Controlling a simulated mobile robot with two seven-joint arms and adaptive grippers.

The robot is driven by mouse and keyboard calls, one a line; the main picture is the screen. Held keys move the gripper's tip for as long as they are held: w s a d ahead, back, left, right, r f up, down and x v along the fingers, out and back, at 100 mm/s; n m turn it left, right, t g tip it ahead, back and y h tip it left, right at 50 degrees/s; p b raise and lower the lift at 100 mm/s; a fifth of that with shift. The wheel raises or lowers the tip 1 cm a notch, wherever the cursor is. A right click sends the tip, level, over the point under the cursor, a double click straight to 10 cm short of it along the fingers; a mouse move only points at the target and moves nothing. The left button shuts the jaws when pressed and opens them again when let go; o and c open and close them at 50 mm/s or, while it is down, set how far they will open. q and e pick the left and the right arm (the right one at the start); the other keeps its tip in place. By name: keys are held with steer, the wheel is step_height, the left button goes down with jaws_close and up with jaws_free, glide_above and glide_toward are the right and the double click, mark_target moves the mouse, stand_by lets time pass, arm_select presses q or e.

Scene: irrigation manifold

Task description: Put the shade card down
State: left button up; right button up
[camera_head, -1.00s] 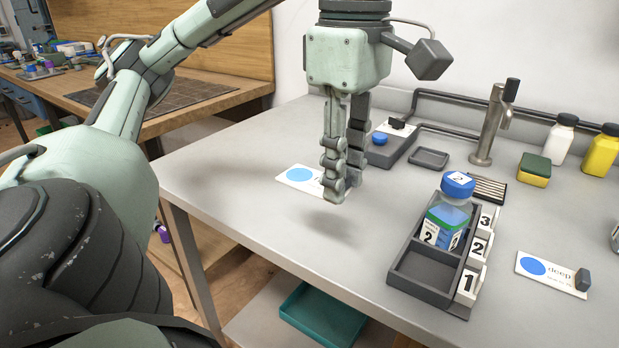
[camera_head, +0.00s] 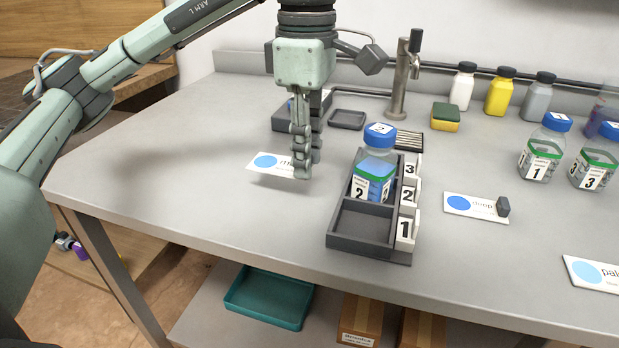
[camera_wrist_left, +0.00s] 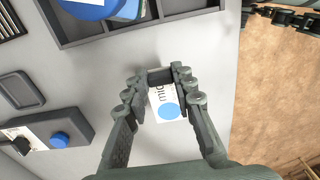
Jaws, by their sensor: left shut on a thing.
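My left gripper (camera_head: 303,170) points down over the grey table and is shut on the shade card (camera_head: 266,162), a white card with a light blue disc and partly hidden lettering starting "mi". In the left wrist view the dark block of the card sits between the fingertips (camera_wrist_left: 161,76), and the white card with its blue disc (camera_wrist_left: 169,111) shows between the fingers. The card is level and very near the tabletop; I cannot tell whether it touches. My right gripper is not in view.
A dark rack (camera_head: 345,243) with numbered tags holds a blue-capped bottle (camera_head: 374,170) right of the gripper. A "deep" card (camera_head: 470,205) and a "pale" card (camera_head: 597,272) lie farther right. A small tray (camera_head: 347,119) and tap (camera_head: 402,80) stand behind. The table left of the card is clear.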

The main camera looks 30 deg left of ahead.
mark_target(310, 195)
arm_select(q)
steer(key=shift+w+d+f, duration=0.1)
steer(key=shift+w+f, duration=0.1)
steer(key=shift+w, duration=0.05)
step_height(310, 195, down, 4)
steer(key=shift+r+b, duration=0.1)
steer(key=shift+b, duration=0.35)
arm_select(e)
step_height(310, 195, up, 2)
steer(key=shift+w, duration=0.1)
arm_select(q)
steer(key=shift+f, duration=0.25)
steer(key=o, duration=0.9)
steer(key=shift+o, duration=0.2)
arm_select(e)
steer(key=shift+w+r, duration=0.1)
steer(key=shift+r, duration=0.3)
arm_select(q)
steer(key=shift+r, duration=0.15)
